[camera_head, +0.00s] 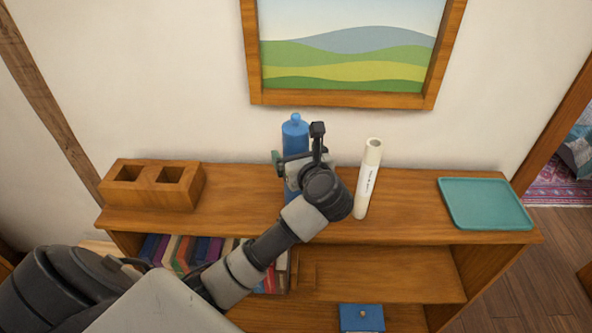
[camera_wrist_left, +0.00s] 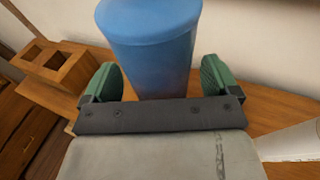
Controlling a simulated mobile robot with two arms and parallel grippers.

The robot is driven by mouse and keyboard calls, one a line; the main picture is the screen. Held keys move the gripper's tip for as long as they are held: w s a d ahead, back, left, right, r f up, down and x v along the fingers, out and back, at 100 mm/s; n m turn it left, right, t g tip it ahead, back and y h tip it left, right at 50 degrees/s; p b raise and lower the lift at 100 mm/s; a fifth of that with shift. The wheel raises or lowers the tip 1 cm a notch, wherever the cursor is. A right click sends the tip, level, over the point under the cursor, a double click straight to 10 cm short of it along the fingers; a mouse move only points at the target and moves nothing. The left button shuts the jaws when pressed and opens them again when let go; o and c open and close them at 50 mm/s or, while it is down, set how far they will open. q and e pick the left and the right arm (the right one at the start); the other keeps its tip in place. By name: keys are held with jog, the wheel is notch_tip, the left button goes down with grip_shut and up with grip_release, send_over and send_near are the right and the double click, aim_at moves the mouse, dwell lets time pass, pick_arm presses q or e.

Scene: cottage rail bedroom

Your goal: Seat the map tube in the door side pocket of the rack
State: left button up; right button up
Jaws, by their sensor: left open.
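The map tube (camera_head: 368,180), white with a printed label and a hollow top, stands upright on the shelf top, right of my left arm. A pale part, probably of the tube, shows at the lower right of the left wrist view (camera_wrist_left: 295,144). The wooden rack (camera_head: 155,197) stands at the shelf's left end and also shows in the left wrist view (camera_wrist_left: 50,82). Its two pockets look empty; the right one (camera_head: 171,174) is nearer the doorway. My left gripper (camera_head: 292,160) is open, its green fingers (camera_wrist_left: 160,82) to either side of a blue bottle's near side. Contact is unclear.
The blue bottle (camera_head: 295,132) stands upright near the wall, partly hidden by my gripper; it fills the wrist view's top (camera_wrist_left: 150,45). A teal tray (camera_head: 485,203) lies at the right end. Books (camera_head: 190,252) and a blue box (camera_head: 361,317) sit below. A framed picture (camera_head: 345,100) hangs above.

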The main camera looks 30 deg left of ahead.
pick_arm(q)
jog(key=shift+w+a+f, duration=0.15)
jog(key=shift+w+a, duration=0.1)
jog(key=shift+a, duration=0.15)
jog(key=shift+c, duration=1.2)
jog(key=c, duration=1.1)
